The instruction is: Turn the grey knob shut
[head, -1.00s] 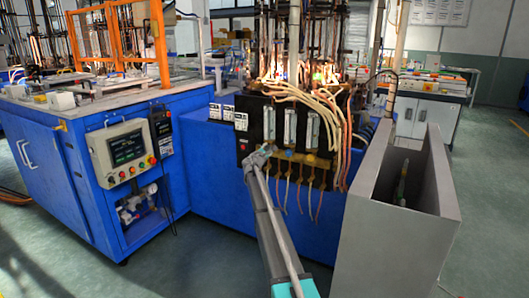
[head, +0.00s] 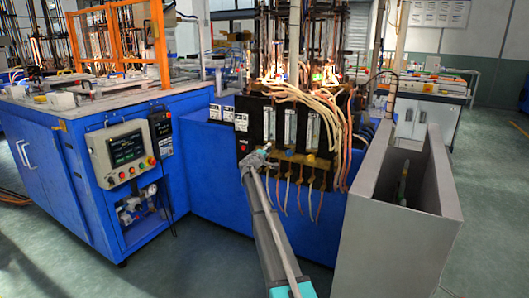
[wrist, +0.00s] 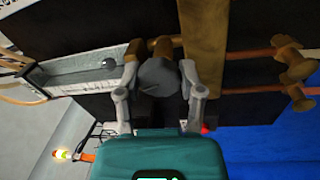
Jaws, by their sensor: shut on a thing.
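The grey knob (wrist: 158,78) sits on the black panel (wrist: 90,22), next to a brass fitting, in the wrist view. My gripper (wrist: 161,74) has one finger on each side of the knob and is shut on it. In the head view my gripper (head: 256,160) is at the lower left part of the black panel (head: 256,128). There the gripper hides the knob. The knob's exact turn angle is hard to tell.
A clear flow tube (wrist: 85,68) lies beside the knob in the wrist view. Pale hoses (head: 305,95) and copper-coloured hoses (head: 318,200) hang near the panel. A grey open-topped bin (head: 395,235) stands right of my arm, and a blue cabinet (head: 75,190) left.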

